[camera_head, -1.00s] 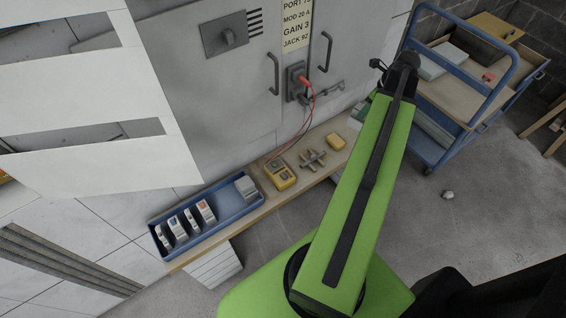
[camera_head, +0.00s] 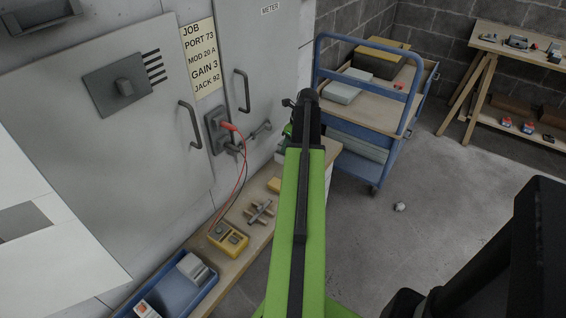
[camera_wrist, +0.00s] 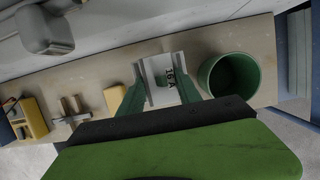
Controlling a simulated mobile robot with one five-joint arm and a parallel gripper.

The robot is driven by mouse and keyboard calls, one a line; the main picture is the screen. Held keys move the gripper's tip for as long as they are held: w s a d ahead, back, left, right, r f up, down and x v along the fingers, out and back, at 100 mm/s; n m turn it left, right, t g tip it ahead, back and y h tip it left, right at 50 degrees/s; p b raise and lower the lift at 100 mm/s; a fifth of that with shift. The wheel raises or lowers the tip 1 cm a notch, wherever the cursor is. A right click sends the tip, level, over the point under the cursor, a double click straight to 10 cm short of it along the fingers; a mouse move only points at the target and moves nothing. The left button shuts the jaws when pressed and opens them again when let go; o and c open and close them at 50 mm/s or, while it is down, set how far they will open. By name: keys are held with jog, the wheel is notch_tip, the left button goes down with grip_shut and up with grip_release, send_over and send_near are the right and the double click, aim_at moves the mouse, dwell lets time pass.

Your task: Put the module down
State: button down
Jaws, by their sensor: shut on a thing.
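The module (camera_wrist: 160,72), a pale block with dark lettering that looks like "16 A", is between the two green fingers of my gripper (camera_wrist: 162,82) in the wrist view. My gripper is shut on it, above the wooden bench (camera_wrist: 215,42). I cannot tell whether the module touches the bench. A green cup (camera_wrist: 230,76) stands just right of the gripper, its open top showing. In the head view my arm hides the gripper and the module.
A yellow meter (camera_head: 228,240), a grey cross-shaped fitting (camera_head: 258,211) and a yellow block (camera_head: 274,185) lie on the bench. A blue tray (camera_head: 165,292) holds modules. A blue trolley (camera_head: 345,132) stands behind; a side table (camera_head: 520,45) is at far right. Grey cabinet doors (camera_head: 150,130) back the bench.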

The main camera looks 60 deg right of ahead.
jog(key=shift+w+f, duration=0.25)
jog(key=shift+w, duration=0.15)
notch_tip(320, 180, down, 4)
jog(key=b, duration=0.4)
jog(key=shift+f, duration=0.15)
jog(key=shift+r, duration=0.2)
jog(key=shift+f, duration=0.15)
jog(key=c, duration=0.8)
grip_release()
jog(key=shift+c, duration=0.2)
